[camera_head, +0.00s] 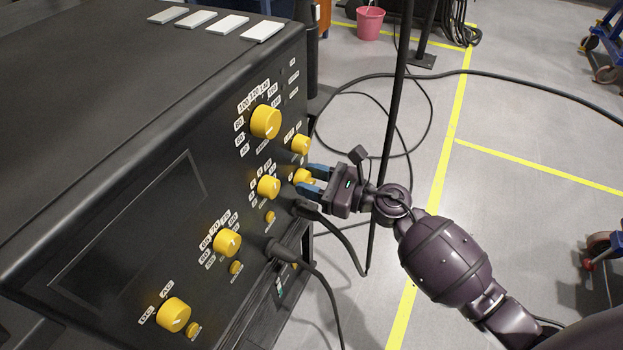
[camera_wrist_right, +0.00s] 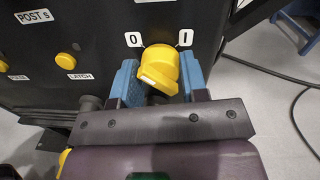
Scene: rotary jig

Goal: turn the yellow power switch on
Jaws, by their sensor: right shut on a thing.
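The yellow power switch (camera_wrist_right: 159,62) is a rotary knob on the black front panel, with a white "O" label (camera_wrist_right: 133,39) at its upper left and an "I" label (camera_wrist_right: 185,38) at its upper right. My right gripper (camera_wrist_right: 159,76) has its blue fingers on both sides of the knob and is shut on it. In the head view the same switch (camera_head: 302,176) sits low at the panel's right edge, partly covered by the fingers of my right gripper (camera_head: 309,180). Which label the knob points to is unclear. My left gripper is out of view.
Other yellow knobs, including a large dial (camera_head: 265,122) and a smaller knob (camera_head: 301,145) just above the switch, line the panel. A plugged black cable (camera_head: 320,283) hangs below. A dark pole (camera_head: 395,110) stands behind my wrist.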

